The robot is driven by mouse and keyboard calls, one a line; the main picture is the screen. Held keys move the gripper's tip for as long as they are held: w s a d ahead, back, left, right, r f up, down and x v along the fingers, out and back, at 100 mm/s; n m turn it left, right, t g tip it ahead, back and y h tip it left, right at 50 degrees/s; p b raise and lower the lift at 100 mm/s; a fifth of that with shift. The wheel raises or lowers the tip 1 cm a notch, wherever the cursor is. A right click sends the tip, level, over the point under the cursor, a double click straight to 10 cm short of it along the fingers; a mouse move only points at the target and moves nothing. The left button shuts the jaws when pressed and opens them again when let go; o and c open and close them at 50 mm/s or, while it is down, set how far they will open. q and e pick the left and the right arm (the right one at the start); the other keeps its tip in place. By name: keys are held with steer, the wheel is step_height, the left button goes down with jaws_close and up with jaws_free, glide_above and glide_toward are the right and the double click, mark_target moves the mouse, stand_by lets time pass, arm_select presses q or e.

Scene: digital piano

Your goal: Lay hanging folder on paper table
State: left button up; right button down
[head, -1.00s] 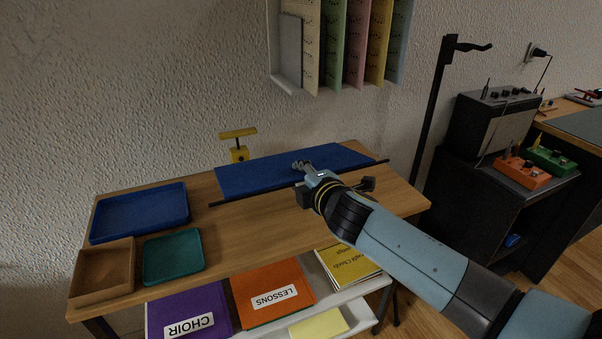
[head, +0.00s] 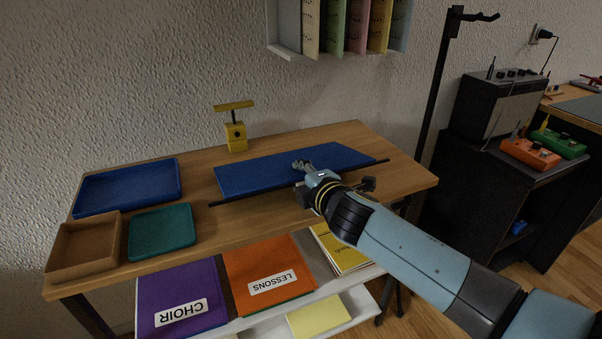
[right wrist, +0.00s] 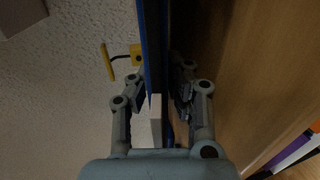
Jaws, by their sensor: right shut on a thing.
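The blue hanging folder (head: 250,172) with a dark rod along its near edge is over the wooden paper table (head: 262,226) in the head view. My right gripper (head: 303,166) is shut on the folder near its middle. In the right wrist view the folder (right wrist: 153,45) shows edge-on as a thin blue strip between the two fingers of the gripper (right wrist: 160,98). I cannot tell whether the folder touches the table top or is held just above it. My left gripper is not in view.
A blue tray (head: 128,187), a teal tray (head: 162,232) and a brown wooden box (head: 84,247) stand on the table's left part. A yellow stand-like device (head: 236,138) is behind the folder. Purple (head: 180,299) and orange (head: 268,274) folders lie on the shelf below.

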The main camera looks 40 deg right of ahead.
steer(key=c, duration=1.2)
jaws_free()
steer(key=shift+s, duration=0.15)
steer(key=shift+p+v, duration=0.5)
steer(key=shift+v, duration=1.9)
